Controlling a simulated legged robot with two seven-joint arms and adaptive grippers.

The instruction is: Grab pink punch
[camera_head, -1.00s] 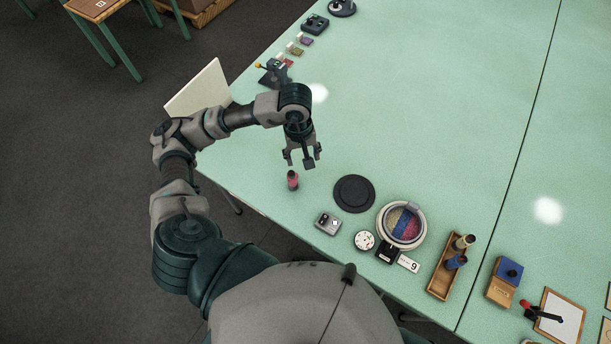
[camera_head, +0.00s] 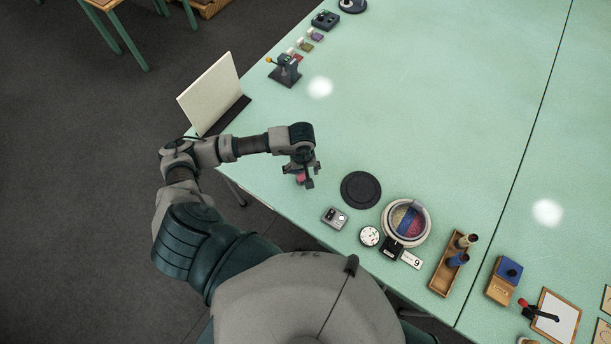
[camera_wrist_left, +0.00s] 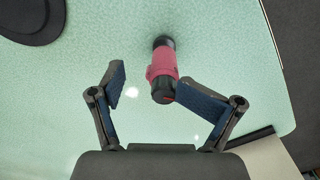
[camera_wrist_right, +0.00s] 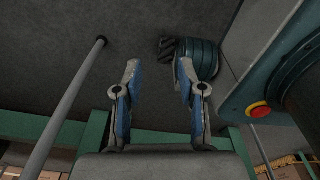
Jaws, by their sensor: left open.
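The pink punch (camera_wrist_left: 162,68) stands on the green table, pink with a black top end and a dark lower end. In the head view the punch (camera_head: 300,178) is mostly hidden behind my left gripper (camera_head: 304,176). In the left wrist view my left gripper (camera_wrist_left: 148,92) is open, with the punch between its fingertips, close to the right finger and apart from the left one. My right gripper (camera_wrist_right: 157,80) shows only in its own wrist view, open and empty, over the dark floor.
A black round disc (camera_head: 361,190) lies right of the punch. A white upright panel (camera_head: 212,92) stands at the table's left edge. The table's middle is clear.

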